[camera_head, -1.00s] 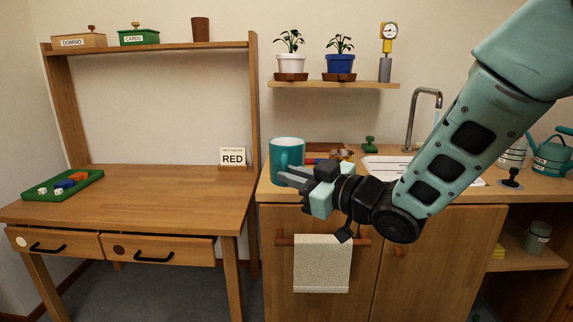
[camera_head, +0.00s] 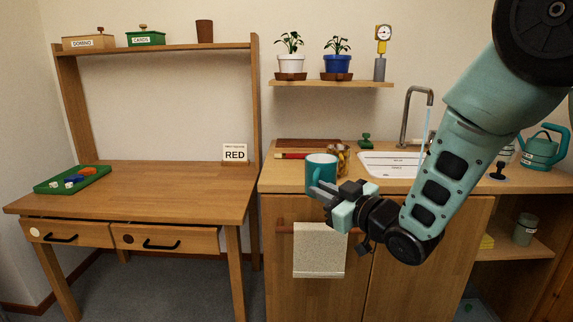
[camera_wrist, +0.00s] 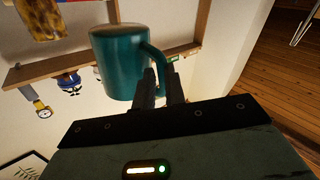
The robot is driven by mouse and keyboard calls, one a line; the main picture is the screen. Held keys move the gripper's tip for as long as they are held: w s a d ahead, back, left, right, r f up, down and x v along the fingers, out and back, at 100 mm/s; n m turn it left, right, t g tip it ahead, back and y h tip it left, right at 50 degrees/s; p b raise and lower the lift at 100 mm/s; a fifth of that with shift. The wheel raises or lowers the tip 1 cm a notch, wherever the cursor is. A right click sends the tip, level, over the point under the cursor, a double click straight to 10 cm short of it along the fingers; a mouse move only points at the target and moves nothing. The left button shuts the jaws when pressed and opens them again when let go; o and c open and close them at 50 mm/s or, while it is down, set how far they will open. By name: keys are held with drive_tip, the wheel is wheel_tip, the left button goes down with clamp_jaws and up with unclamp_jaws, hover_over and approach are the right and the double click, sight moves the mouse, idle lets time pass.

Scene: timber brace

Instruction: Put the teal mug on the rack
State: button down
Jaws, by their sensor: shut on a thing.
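The teal mug (camera_head: 320,172) is upright in front of the counter's back items, at the counter's left part. It also shows large in the wrist view (camera_wrist: 120,62), with its handle toward my fingers. My gripper (camera_head: 322,190) is shut on the mug's handle; the fingers show in the wrist view (camera_wrist: 160,90). Whether the mug's base clears the counter I cannot tell. A white ribbed panel (camera_head: 385,162) lies by the sink, right of the mug; I cannot tell whether it is the rack.
The wooden counter (camera_head: 280,180) holds a brown board (camera_head: 308,145), a red rod (camera_head: 290,156) and a green stamp-like object (camera_head: 365,140). The tap (camera_head: 406,115) stands behind the sink, with a pale streak below its spout. A teal watering can (camera_head: 543,150) is at right.

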drive_tip(key=w+d+f+m+t+h, duration=0.15)
drive_tip(key=d+f+m+h, duration=0.4)
drive_tip(key=d, duration=0.65)
drive_tip(key=d+f+m+t+h, duration=0.2)
drive_tip(key=d+f+h, duration=0.4)
drive_tip(key=d+f, duration=0.5)
wheel_tip(320, 180, up, 24)
drive_tip(key=d+p, duration=0.2)
drive_tip(key=p, duration=2)
drive_tip(key=s+f, duration=1.5)
drive_tip(key=f, duration=0.2)
drive_tip(key=shift+s+a, duration=0.15)
drive_tip(key=shift+a+y, duration=0.1)
drive_tip(key=shift+y, duration=0.15)
